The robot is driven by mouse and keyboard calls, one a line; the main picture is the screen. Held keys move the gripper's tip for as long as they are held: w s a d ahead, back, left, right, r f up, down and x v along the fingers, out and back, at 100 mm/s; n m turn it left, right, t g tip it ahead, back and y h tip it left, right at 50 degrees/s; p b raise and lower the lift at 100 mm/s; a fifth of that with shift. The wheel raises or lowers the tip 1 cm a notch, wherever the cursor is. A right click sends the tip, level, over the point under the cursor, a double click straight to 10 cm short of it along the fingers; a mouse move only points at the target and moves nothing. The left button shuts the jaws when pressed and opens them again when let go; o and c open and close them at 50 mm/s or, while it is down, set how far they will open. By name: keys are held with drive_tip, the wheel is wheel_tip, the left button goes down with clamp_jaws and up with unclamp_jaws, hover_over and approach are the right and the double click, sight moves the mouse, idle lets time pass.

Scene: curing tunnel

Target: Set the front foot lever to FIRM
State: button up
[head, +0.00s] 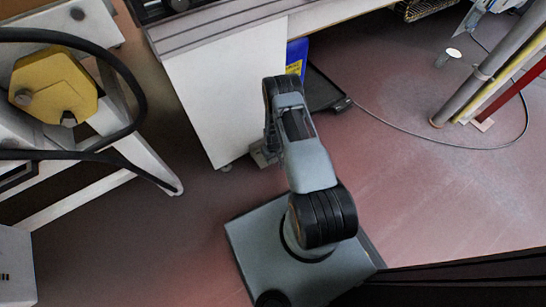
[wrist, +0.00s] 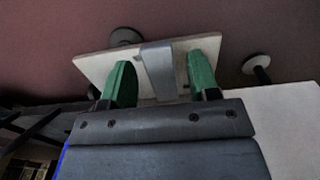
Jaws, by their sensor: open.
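In the wrist view a grey metal lever (wrist: 158,72) stands out from a pale flat plate (wrist: 95,64); it looks like the front foot lever. My gripper (wrist: 161,64) is open, with one green finger on each side of the lever. I see a gap on both sides, and cannot tell whether either finger touches it. No FIRM mark is legible. In the head view my arm reaches down to the foot of the white cabinet (head: 215,95), where a small grey part shows low down. My fingers are hidden there behind the arm.
Round feet show in the wrist view behind the plate (wrist: 125,37) and at right (wrist: 257,64). In the head view, a black tray (head: 322,92) and blue container (head: 297,55) are beside the cabinet. A cable (head: 420,137) crosses the floor. A yellow-housed frame (head: 55,82) stands left.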

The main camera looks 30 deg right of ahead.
drive_tip(key=c, duration=0.9)
drive_tip(key=m, duration=0.1)
drive_tip(key=a+m, duration=0.1)
drive_tip(key=m, duration=0.1)
drive_tip(key=m+b, duration=0.1)
drive_tip(key=shift+a, duration=0.35)
drive_tip(key=m, duration=0.1)
drive_tip(key=a+m+b, duration=0.1)
drive_tip(key=m, duration=0.1)
drive_tip(key=w+m, duration=0.1)
drive_tip(key=shift+a+m, duration=0.3)
drive_tip(key=shift+m, duration=0.1)
drive_tip(key=m+b, duration=0.1)
drive_tip(key=m, duration=0.1)
drive_tip(key=w+a+m, duration=0.1)
drive_tip(key=m, duration=0.1)
drive_tip(key=shift+w+f+m+b, duration=0.1)
drive_tip(key=shift+m+b, duration=0.2)
drive_tip(key=shift+b, duration=0.05)
drive_tip(key=shift+w+a+m+b, duration=0.15)
drive_tip(key=shift+w+m+b, duration=0.2)
drive_tip(key=shift+m, duration=0.75)
drive_tip(key=shift+w+a+m+b, duration=0.1)
drive_tip(key=shift+w+m+b, duration=0.25)
drive_tip(key=shift+m, duration=0.75)
drive_tip(key=shift+w, duration=0.15)
drive_tip(key=o, duration=0.9)
